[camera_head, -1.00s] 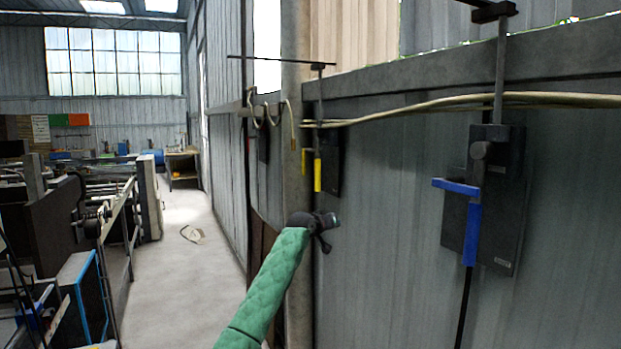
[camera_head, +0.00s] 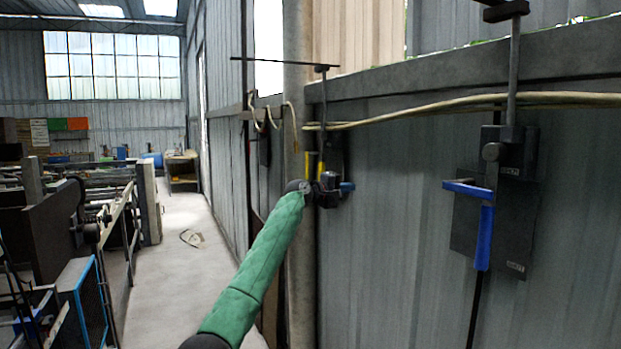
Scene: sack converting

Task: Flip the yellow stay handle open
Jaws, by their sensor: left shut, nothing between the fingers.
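The yellow stay handle (camera_head: 310,164) is on a dark plate (camera_head: 333,152) on the wall, just right of the grey post. Its lower part is hidden behind my left gripper. My left gripper (camera_head: 343,187) is at the end of the green-sleeved arm, in front of the lower part of that plate, and is shut and empty. It overlaps the bottom of the handle in the picture; I cannot tell whether they touch. My right gripper is not in view.
A second stay with a blue handle (camera_head: 484,236) is on a larger dark plate (camera_head: 515,215) at the right. A pale cable (camera_head: 450,105) runs along the wall above both. A grey post (camera_head: 298,110) stands left of the yellow handle. The aisle floor (camera_head: 175,285) at left is mostly clear.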

